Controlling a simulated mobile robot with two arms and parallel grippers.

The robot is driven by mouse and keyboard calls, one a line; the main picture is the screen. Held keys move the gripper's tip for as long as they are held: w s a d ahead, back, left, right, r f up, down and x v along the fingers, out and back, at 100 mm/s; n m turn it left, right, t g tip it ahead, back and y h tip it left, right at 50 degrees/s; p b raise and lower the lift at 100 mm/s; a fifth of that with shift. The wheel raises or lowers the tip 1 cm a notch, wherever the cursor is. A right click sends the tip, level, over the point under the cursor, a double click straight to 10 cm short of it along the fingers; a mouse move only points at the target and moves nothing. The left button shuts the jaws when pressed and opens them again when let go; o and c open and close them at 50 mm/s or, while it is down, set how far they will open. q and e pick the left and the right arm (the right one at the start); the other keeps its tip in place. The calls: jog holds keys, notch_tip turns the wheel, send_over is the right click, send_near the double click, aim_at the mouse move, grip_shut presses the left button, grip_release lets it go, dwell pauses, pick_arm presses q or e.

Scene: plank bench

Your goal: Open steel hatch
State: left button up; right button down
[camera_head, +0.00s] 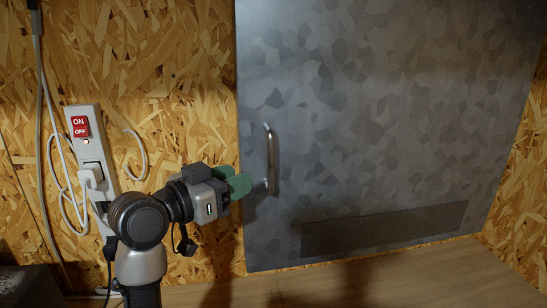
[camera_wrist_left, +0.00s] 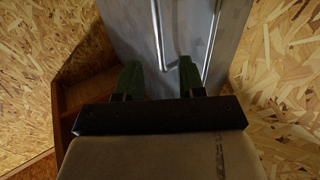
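The steel hatch (camera_head: 390,110) is a large mottled grey panel that looks closed against the chipboard wall. Its upright bar handle (camera_head: 272,158) is near the hatch's left edge. My left gripper (camera_head: 238,182) has green fingers and is just left of the handle's lower end, pointing toward it. In the left wrist view the two fingers (camera_wrist_left: 159,77) stand apart, with the grey hatch (camera_wrist_left: 185,20) ahead of them. A narrow pale bar lies between the fingers there; I cannot tell whether it is the handle or touches them. My right gripper is not in view.
A power strip (camera_head: 90,150) with a red switch (camera_head: 80,126) and a white plug is on the wall at left, with loose cables hanging near my left arm. A wooden surface (camera_head: 400,278) runs below the hatch, and its visible part is clear.

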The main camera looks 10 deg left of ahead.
aim_at(268, 166)
pick_arm(q)
jog(key=p+x, duration=0.3)
jog(key=x, duration=0.6)
jog(key=shift+d+r, duration=0.15)
jog(key=shift+c, duration=0.2)
grip_shut()
